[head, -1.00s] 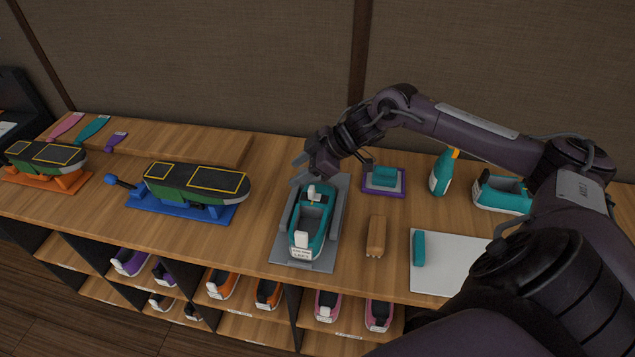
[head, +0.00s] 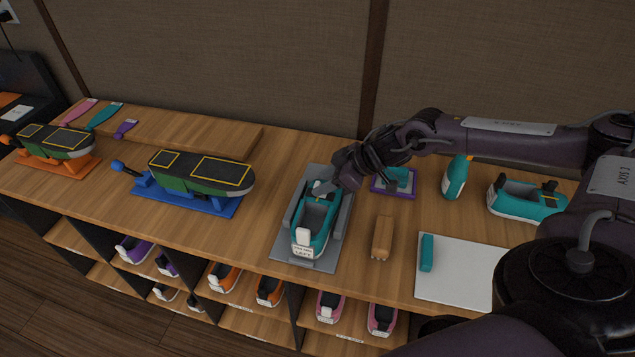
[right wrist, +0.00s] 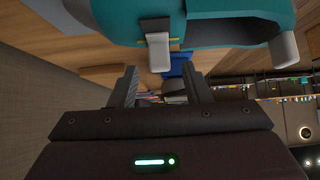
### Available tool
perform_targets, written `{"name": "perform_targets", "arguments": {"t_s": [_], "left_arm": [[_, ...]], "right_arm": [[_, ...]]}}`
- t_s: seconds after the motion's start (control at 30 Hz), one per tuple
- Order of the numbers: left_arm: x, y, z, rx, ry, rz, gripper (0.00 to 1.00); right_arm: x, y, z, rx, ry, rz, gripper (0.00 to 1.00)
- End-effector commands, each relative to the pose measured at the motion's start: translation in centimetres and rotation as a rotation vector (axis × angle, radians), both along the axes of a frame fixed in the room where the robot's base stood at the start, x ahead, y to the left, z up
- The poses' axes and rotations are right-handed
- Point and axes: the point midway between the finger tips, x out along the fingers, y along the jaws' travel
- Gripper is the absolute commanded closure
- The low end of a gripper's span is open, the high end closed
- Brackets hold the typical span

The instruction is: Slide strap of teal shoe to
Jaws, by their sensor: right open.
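A teal shoe (head: 309,240) sits in a grey cradle (head: 341,220) on the bench, its white heel tab and label facing me. My right gripper (head: 328,186) is at the shoe's far end, close to the strap, which it largely hides in the head view. In the right wrist view the shoe (right wrist: 220,32) fills the top, with a pale strap end (right wrist: 158,52) hanging from it. The open, empty fingers of the gripper (right wrist: 162,84) lie on either side below that strap end, with a visible gap. My left gripper is not in view.
A blue stand (head: 185,200) is to the left. Bare bench lies between stand and cradle.

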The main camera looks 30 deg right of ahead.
Motion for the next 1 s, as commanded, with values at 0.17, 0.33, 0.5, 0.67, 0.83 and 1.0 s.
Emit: {"name": "perform_targets", "arguments": {"t_s": [0.17,0.33,0.5,0.67,0.83,1.0], "left_arm": [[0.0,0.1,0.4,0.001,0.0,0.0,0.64],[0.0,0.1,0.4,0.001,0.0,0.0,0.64],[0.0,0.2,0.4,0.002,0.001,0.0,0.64],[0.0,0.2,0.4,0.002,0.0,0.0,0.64],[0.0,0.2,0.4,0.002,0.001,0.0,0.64],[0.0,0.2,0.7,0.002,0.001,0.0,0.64]], "right_arm": [[1.2,1.1,-1.6,0.0,0.001,0.001,0.56],[1.6,1.4,-2.2,-0.001,0.001,0.0,0.56],[1.6,1.4,-2.2,-0.001,0.0,-0.001,0.56],[1.6,1.4,-2.2,-0.001,0.0,-0.001,0.72],[1.6,1.4,-2.2,-0.001,0.0,-0.001,0.94],[1.5,1.3,-2.1,-0.001,0.002,-0.001,0.97]]}}
